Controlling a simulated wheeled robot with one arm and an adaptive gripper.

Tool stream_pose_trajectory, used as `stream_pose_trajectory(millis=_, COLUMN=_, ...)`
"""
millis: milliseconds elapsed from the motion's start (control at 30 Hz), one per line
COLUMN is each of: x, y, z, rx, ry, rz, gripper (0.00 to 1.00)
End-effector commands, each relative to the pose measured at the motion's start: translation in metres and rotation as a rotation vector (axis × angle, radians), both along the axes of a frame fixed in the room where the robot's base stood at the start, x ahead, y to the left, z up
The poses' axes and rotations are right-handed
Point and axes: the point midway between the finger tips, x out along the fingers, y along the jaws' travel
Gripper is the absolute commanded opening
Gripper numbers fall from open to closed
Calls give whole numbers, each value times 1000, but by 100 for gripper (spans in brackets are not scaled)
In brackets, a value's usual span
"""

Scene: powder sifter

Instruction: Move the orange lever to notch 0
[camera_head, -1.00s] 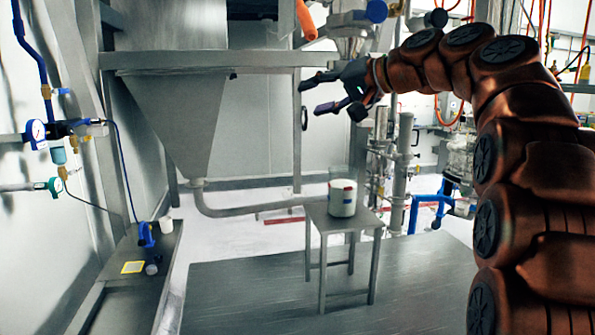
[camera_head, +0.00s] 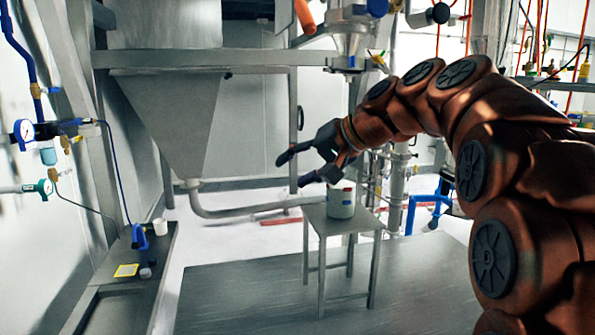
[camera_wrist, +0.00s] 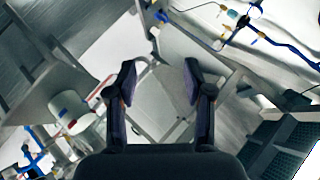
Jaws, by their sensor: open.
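The orange lever (camera_head: 304,17) hangs at the top edge of the head view, beside the hopper's frame and left of a clear-and-metal funnel part. Its upper end is cut off by the picture edge. Notch marks are not readable. My gripper (camera_head: 294,169) is open and empty in mid-air, well below the lever and apart from it, with its fingers pointing left. In the wrist view my gripper (camera_wrist: 159,80) shows two dark fingers spread apart with nothing between them. I do not make out the orange lever in the wrist view.
A metal stool (camera_head: 318,217) with a white container (camera_head: 341,200) stands below my gripper. The large grey hopper (camera_head: 180,115) is at left. A metal beam (camera_head: 215,58) crosses above my gripper. Pipes and gauges (camera_head: 24,130) line the left wall.

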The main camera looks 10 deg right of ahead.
Motion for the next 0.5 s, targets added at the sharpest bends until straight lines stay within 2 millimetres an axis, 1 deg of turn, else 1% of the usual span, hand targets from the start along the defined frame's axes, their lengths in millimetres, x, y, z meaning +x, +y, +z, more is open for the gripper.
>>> stream_pose_trajectory(millis=133, x=-3, y=2, z=-5, rx=-7, ry=10, rz=2, gripper=52)
stream_pose_trajectory(millis=367, x=-3, y=3, z=-5, rx=-8, ry=11, rz=3, gripper=52)
stream_pose_trajectory(millis=400, x=-3, y=3, z=-5, rx=-7, ry=10, rz=3, gripper=51)
stream_pose_trajectory(millis=500, x=-4, y=4, z=-8, rx=-10, ry=16, rz=3, gripper=40)
